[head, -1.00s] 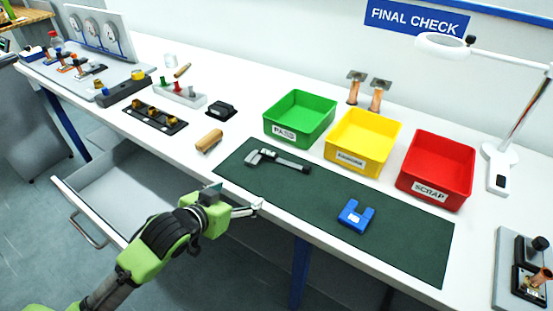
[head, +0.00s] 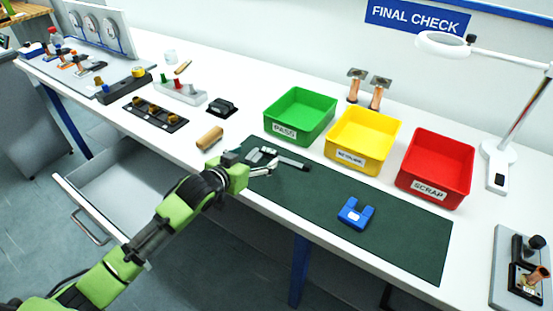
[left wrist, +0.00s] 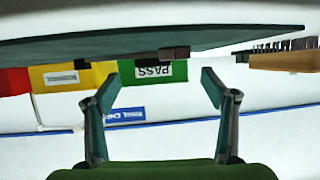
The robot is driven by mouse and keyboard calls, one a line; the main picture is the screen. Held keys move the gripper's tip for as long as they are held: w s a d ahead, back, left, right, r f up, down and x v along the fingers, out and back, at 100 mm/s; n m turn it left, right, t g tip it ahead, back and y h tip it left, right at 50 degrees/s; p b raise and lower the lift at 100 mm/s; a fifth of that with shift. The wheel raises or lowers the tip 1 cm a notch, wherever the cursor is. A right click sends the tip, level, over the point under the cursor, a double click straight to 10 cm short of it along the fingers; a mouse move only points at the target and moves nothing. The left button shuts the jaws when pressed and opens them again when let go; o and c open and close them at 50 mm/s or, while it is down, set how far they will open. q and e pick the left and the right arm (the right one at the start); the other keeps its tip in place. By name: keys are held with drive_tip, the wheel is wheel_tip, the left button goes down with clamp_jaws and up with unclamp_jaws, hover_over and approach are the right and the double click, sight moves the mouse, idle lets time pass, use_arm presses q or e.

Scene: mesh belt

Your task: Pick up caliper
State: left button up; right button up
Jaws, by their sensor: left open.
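The caliper (head: 293,163), grey and black, lies on the left part of the dark green mat (head: 330,200) in the head view. My left gripper (head: 272,165) is open at the caliper's near side and partly hides its jaw end in that view. I cannot tell whether they touch. In the left wrist view, the open, empty fingers of my left gripper (left wrist: 160,90) point toward the mat's edge (left wrist: 240,35). A dark block-like part of the caliper (left wrist: 174,53) shows at that edge, between the fingers' directions. My right gripper is not in view.
Green (head: 299,117), yellow (head: 362,140) and red (head: 437,168) bins stand behind the mat. A wooden-handled brush (head: 210,138) lies left of the mat. An open drawer (head: 125,190) juts out below the table.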

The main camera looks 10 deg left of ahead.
sight(263, 152)
use_arm(q)
drive_tip(key=shift+p+x, duration=0.45)
drive_tip(key=shift+x, duration=1.95)
drive_tip(key=c, duration=1.4)
